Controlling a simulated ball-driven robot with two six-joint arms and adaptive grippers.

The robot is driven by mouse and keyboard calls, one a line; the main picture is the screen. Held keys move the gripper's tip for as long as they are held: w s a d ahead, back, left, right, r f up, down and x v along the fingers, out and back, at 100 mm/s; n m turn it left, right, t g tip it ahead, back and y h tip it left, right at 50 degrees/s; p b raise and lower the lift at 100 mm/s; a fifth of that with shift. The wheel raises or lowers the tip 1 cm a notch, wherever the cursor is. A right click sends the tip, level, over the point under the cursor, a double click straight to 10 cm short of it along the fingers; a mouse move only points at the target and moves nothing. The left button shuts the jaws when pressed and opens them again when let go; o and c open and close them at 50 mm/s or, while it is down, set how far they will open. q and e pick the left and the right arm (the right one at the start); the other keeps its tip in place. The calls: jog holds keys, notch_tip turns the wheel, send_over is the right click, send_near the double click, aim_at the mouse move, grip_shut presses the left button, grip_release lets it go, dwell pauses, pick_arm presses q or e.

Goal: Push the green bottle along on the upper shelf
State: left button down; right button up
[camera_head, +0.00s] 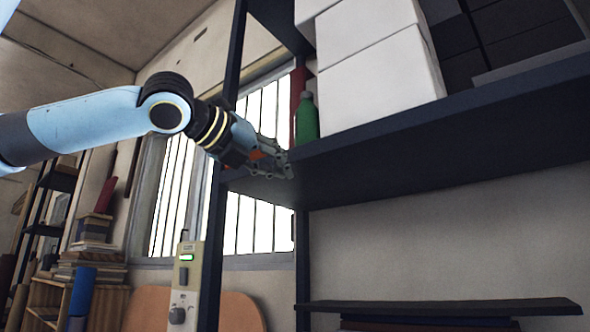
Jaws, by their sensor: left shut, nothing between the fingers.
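The green bottle (307,118) stands upright on the upper shelf (440,135), near its left end, just left of the white boxes. My left gripper (286,168) comes in from the left at the height of the shelf's edge, below and to the left of the bottle. It is shut and holds nothing. I cannot tell whether it touches the shelf, and I see no contact with the bottle. The bottle's base is partly hidden by the shelf edge. My right gripper is not in view.
Large white boxes (375,65) stand right beside the bottle. A dark shelf post (216,215) rises behind my left arm. A red item (299,85) stands behind the bottle. A lower dark shelf (440,308) is at the bottom right. A barred window (255,220) is at the back.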

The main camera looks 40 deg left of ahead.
pick_arm(q)
jog(key=s+d+r+m+t+y, duration=0.15)
jog(key=s+r+m, duration=0.25)
jog(key=s+r, duration=0.55)
jog(key=p, duration=0.7)
send_near(303, 133)
jog(key=w, duration=0.6)
jog(key=shift+a+r, duration=0.1)
jog(key=shift+a, duration=0.3)
jog(key=shift+w+p, duration=0.35)
jog(key=shift+w, duration=0.25)
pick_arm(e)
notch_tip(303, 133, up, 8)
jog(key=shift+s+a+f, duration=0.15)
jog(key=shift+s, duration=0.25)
